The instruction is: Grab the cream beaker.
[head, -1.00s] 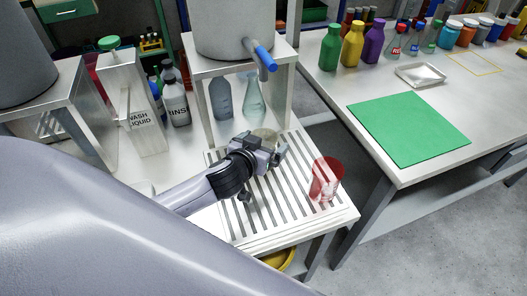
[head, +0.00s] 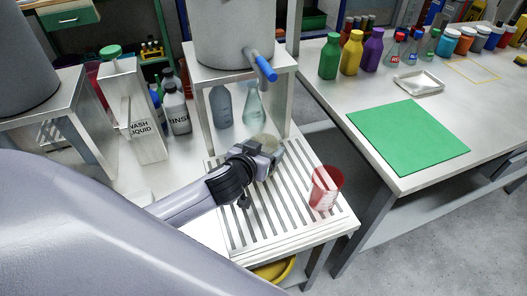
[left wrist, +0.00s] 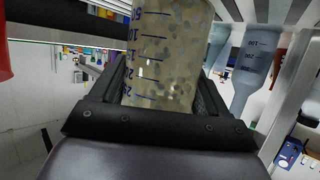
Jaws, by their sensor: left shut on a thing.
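The cream beaker (left wrist: 163,55) fills the middle of the left wrist view, with graduation marks on its wall. It sits between the two fingers of my left gripper (left wrist: 160,105), which is shut on it. In the head view my left gripper (head: 273,150) is over the slatted drain rack, and the cream beaker (head: 264,141) shows only in part behind it. I cannot tell whether the beaker touches the rack. My right gripper is not in view.
A red beaker (head: 325,188) stands on the slatted rack (head: 262,228), right of my left gripper. A grey bottle (head: 221,106) and a teal flask (head: 253,108) stand behind, under the tank stand. A green mat (head: 408,138) lies on the right table.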

